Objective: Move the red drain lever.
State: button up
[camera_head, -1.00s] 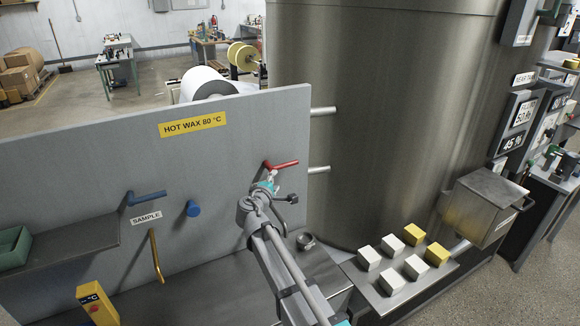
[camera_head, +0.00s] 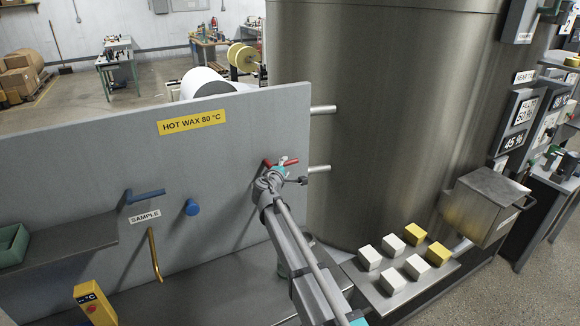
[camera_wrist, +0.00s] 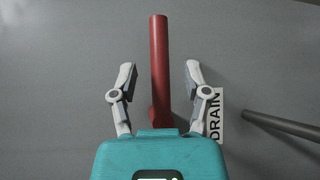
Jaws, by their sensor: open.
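The red drain lever (camera_wrist: 160,70) stands out from the grey panel in the wrist view, running up the picture between my two open fingers, with clear space on both sides of it. A DRAIN label (camera_wrist: 214,115) is on the panel beside it. In the head view the lever (camera_head: 268,163) shows only in part, because my gripper (camera_head: 284,162) is in front of it at the panel's right part. My gripper (camera_wrist: 157,85) is open and holds nothing. Whether a finger touches the lever cannot be told.
A blue lever (camera_head: 146,196), a blue knob (camera_head: 192,207) and a bent brass pipe (camera_head: 154,255) are on the panel to the left. A large metal tank (camera_head: 380,120) stands behind right. A tray (camera_head: 393,300) with several white and yellow blocks is at lower right.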

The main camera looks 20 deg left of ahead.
aim_at(289, 162)
jog(key=shift+w+a+f, duration=0.1)
jog(key=shift+w+f, duration=0.05)
jog(key=shift+w, duration=0.7)
jog(key=shift+w+f, duration=0.1)
jog(key=shift+w, duration=0.7)
grip_shut()
jog(key=shift+d, duration=0.2)
jog(key=shift+a, duration=0.25)
